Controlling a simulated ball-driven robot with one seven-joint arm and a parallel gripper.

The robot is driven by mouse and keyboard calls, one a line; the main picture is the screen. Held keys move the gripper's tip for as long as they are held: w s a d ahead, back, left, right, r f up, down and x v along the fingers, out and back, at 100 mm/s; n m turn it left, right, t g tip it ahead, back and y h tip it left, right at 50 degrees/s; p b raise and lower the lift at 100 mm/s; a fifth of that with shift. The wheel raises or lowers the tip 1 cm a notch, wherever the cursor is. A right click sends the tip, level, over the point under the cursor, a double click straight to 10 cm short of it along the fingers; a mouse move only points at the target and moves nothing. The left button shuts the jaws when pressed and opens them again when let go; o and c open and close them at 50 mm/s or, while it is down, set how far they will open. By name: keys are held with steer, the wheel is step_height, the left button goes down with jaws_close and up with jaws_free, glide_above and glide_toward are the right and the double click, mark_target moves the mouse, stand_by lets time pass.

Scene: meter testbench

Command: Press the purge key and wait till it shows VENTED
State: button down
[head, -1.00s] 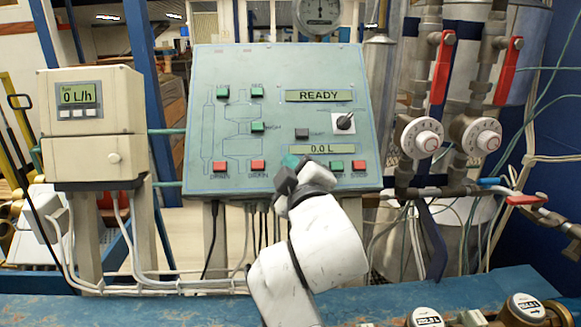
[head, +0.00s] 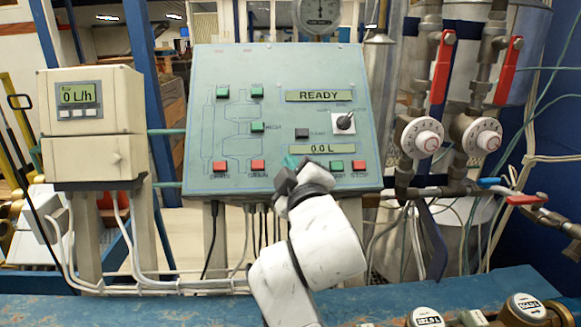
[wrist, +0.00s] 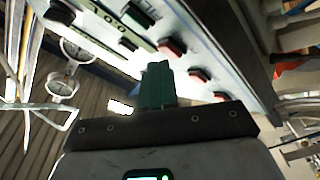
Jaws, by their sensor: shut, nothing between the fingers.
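The sloped grey-green panel (head: 210,120) stands ahead of me. Its upper display (head: 320,96) reads READY and its lower display (head: 320,149) reads 0.0 L. A dark key (head: 302,133) sits between the displays, left of the rotary knob (head: 344,123). Its label is too small to read surely, so I cannot tell whether it is the purge key. My gripper (head: 291,161) is shut and empty at the panel's lower edge, below the dark key. The wrist view shows its green fingers (wrist: 157,84) close to the panel; contact cannot be told.
A green key (head: 337,166) and a red key (head: 359,165) lie right of my gripper. Other green and red keys fill the panel's left half. A flow meter box (head: 92,125) reading 0 L/h stands left. Pipes with red-handled valves (head: 443,67) stand right.

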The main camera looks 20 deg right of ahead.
steer(key=shift+w+f, duration=0.25)
stand_by(0.6)
stand_by(0.3)
steer(key=shift+s+a+r+p, duration=0.1)
steer(key=shift+s+r+p, duration=0.4)
steer(key=shift+s+p, duration=0.05)
steer(key=shift+s+a+r+p, duration=0.3)
steer(key=shift+s+r+p, duration=0.55)
steer(key=shift+s+p, duration=0.1)
steer(key=shift+s+a+r+p, duration=0.3)
steer(key=shift+s+r+p, duration=0.55)
steer(key=shift+p, duration=0.05)
